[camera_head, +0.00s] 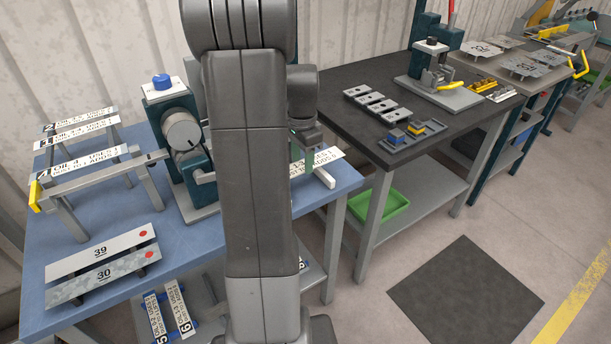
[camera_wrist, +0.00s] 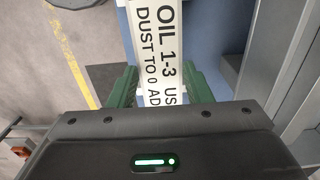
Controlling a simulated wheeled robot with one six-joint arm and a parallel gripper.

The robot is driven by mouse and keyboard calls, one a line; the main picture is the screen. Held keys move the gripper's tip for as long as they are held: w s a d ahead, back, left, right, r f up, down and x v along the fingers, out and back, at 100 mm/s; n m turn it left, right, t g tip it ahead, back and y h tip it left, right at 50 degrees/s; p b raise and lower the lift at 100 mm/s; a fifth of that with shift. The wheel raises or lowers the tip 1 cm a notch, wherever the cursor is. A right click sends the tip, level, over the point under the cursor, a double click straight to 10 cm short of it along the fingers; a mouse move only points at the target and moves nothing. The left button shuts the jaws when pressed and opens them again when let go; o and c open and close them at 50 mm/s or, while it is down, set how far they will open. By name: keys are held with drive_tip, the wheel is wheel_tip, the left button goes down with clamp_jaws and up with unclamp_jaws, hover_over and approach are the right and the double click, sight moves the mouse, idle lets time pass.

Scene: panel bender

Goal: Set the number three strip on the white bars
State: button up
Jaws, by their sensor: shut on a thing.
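A white strip with black print (camera_head: 321,160) is at the right end of the blue bench, partly hidden behind my arm. In the wrist view the strip (camera_wrist: 160,45) reads "OIL 1-3" and "DUST TO 0"; its number is out of sight. My gripper (camera_wrist: 160,88) is shut on this strip, a green finger at each long side. A white bar end (camera_head: 325,178) shows just below the strip in the head view. The rest of the bars is hidden, and I cannot tell whether the strip touches them.
Several printed strips lie on a grey rack (camera_head: 62,205) at the left. Plates 39 (camera_head: 100,252) and 30 (camera_head: 98,276) lie at the blue bench's (camera_head: 190,262) front. A machine with a round dial (camera_head: 183,131) stands behind. A dark table (camera_head: 400,82) with blocks is to the right.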

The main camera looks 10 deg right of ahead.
sight(302, 166)
drive_tip(key=shift+f, duration=2.55)
drive_tip(key=o, duration=1)
drive_tip(key=shift+o, duration=0.2)
wheel_tip(302, 166, up, 12)
drive_tip(key=shift+r, duration=0.15)
wheel_tip(302, 166, down, 13)
drive_tip(key=shift+s+f, duration=0.1)
drive_tip(key=shift+r, duration=2.3)
